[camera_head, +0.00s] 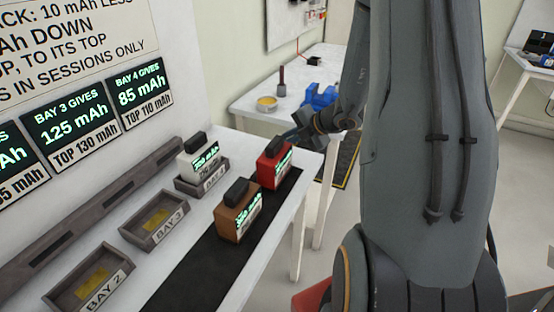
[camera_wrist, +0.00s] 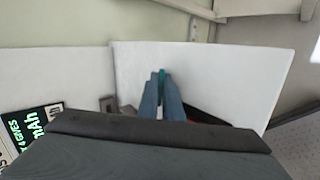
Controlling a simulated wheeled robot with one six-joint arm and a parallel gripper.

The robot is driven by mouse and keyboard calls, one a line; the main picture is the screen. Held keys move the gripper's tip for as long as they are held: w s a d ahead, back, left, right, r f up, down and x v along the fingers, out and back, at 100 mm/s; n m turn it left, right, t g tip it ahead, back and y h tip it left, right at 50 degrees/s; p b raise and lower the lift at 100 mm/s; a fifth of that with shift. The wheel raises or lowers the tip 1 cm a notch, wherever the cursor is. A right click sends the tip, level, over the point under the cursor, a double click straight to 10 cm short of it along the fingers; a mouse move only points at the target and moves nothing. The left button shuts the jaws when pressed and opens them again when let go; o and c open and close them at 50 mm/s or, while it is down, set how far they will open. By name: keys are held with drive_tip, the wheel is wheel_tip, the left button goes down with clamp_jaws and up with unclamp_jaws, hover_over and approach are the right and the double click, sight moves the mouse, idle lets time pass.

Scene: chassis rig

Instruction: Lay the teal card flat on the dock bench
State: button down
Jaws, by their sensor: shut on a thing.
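The teal card (camera_wrist: 162,76) shows only as a thin sliver, seen edge-on, between my fingertips in the wrist view. My gripper (camera_wrist: 161,88) is shut on it. In the head view my gripper (camera_head: 290,133) is above the far right end of the white dock bench (camera_head: 312,165), near the red battery pack. I cannot make out the card clearly there. A white surface (camera_wrist: 220,65) lies below and beyond the fingers in the wrist view.
A red pack (camera_head: 272,165) and a brown pack (camera_head: 238,215) stand on a black strip (camera_head: 215,262). A white pack (camera_head: 199,152) sits in the Bay 4 tray; the Bay 3 tray (camera_head: 155,220) holds no pack. Another table (camera_head: 250,95) with blue items stands behind.

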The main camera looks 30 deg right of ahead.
drive_tip(key=c, duration=2.1)
unclamp_jaws()
drive_tip(key=shift+s+r, duration=0.1)
drive_tip(key=shift+r, duration=0.05)
drive_tip(key=p+v, duration=0.6)
drive_tip(key=v, duration=0.1)
drive_tip(key=shift+s+d+r, duration=0.2)
drive_tip(key=shift+s, duration=0.05)
wheel_tip(320, 180, up, 8)
drive_tip(key=s+d+p, duration=0.1)
drive_tip(key=s+p, duration=0.1)
drive_tip(key=p, duration=0.6)
drive_tip(key=shift+d, duration=0.1)
